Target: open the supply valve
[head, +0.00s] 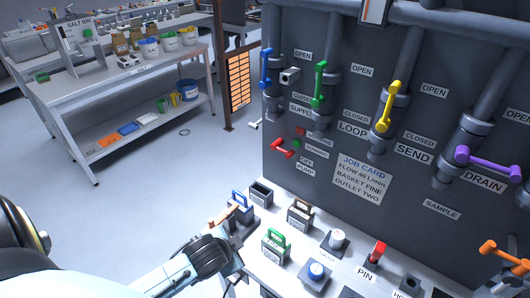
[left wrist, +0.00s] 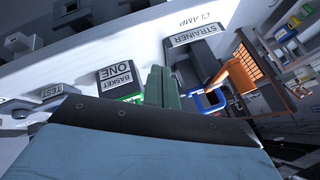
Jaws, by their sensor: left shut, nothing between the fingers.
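The supply valve has a blue lever (head: 266,67) at the left edge of the grey panel in the head view. The lever stands nearly upright along its pipe. An OPEN label (head: 302,55) is to its upper right, and the SUPPLY label (head: 300,110) is to its lower right. My left gripper (head: 238,243) is low over the bench, below and left of the lever and well apart from it. In the left wrist view its greenish fingers (left wrist: 160,88) are together and empty. My right gripper is not in view.
Green, yellow and purple levers (head: 319,84) continue along the panel. A red handle (head: 282,148) juts out below the supply valve. Near my left gripper stand a blue-handled strainer (head: 240,203) with an orange clamp and a green-handled basket (head: 275,246). A shelved table (head: 130,75) is behind left.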

